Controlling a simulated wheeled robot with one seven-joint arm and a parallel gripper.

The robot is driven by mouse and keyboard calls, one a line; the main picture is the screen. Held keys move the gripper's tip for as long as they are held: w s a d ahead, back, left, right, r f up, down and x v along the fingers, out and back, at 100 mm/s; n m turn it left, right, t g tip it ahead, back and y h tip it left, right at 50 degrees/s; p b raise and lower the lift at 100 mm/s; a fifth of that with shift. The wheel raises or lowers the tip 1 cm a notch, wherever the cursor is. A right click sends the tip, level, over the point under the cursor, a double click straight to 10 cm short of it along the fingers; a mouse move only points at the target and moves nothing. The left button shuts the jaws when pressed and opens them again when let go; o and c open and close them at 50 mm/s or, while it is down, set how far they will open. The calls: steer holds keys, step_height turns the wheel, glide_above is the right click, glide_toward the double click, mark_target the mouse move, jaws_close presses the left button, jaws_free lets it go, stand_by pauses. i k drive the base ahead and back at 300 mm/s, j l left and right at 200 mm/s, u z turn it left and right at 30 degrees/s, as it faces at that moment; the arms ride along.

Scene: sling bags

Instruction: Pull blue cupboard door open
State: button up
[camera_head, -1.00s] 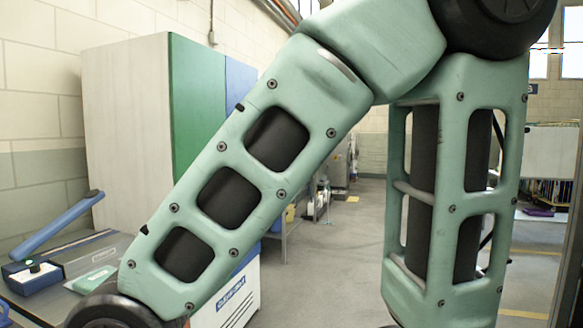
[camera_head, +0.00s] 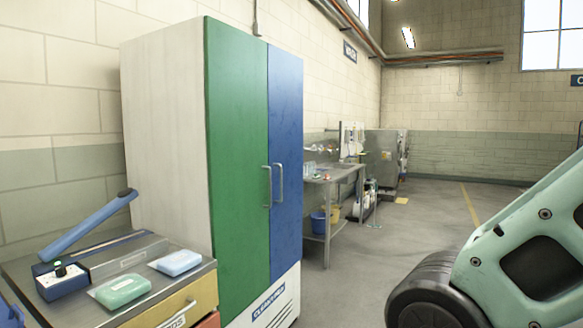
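A tall cupboard with a pale side wall (camera_head: 160,130) stands at the left of the head view. Its green door (camera_head: 235,150) is on the left and its blue door (camera_head: 286,150) on the right. Both doors look shut. The green door's handle (camera_head: 266,186) and the blue door's handle (camera_head: 279,184) stand side by side near the seam, at mid height. My gripper is outside the view; only links of my arm show at the lower right, well apart from the cupboard.
A metal cabinet with drawers (camera_head: 185,305) stands at the front left, bearing soap-like blocks (camera_head: 122,289) and a blue-handled tool (camera_head: 85,225). A metal table (camera_head: 335,175) stands beyond the cupboard, with a blue bucket (camera_head: 318,222) underneath. Open grey floor (camera_head: 370,245) lies right of the cupboard.

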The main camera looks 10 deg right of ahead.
mark_target(285, 69)
steer(key=i+l, duration=0.2)
steer(key=i, duration=0.35)
steer(key=i+l, duration=0.15)
steer(key=i, duration=0.4)
steer(key=i+l, duration=0.2)
steer(key=i, duration=0.35)
steer(key=i+l, duration=0.15)
steer(key=i, duration=0.4)
steer(key=i+l, duration=0.2)
steer(key=i, duration=0.35)
